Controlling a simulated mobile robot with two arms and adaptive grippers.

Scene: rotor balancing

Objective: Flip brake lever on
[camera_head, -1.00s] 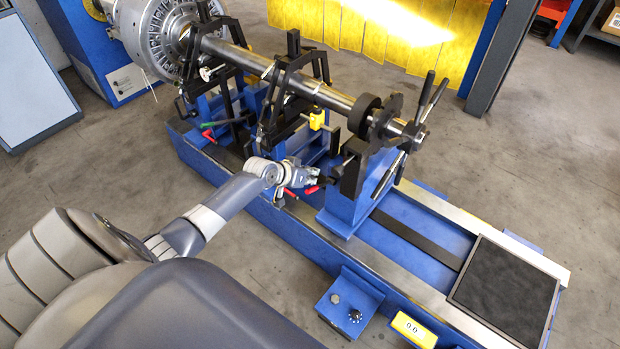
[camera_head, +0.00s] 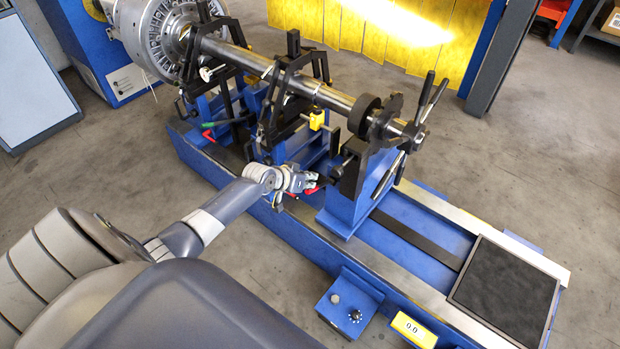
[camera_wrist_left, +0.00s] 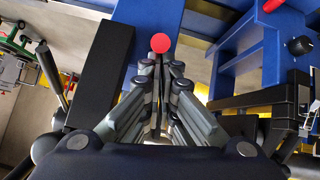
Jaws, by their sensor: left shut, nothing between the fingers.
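My left gripper (camera_head: 311,182) reaches in from the left to the near side of the blue stand at the rotor shaft's right end. Its fingers are shut and empty. A red-tipped lever (camera_head: 312,190) lies right beside the fingertips and is partly hidden by them. In the left wrist view a round red knob (camera_wrist_left: 160,43) shows just beyond the closed fingers (camera_wrist_left: 158,75). I cannot tell whether they touch it, or which lever is the brake lever. My right gripper is not in view.
The long shaft (camera_head: 240,56) crosses above on black supports. Another red handle (camera_head: 208,135) and a green handle (camera_head: 208,124) are farther left. A yellow knob (camera_head: 317,120) hangs above the gripper. A control box (camera_head: 347,304) stands in front of the blue bed.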

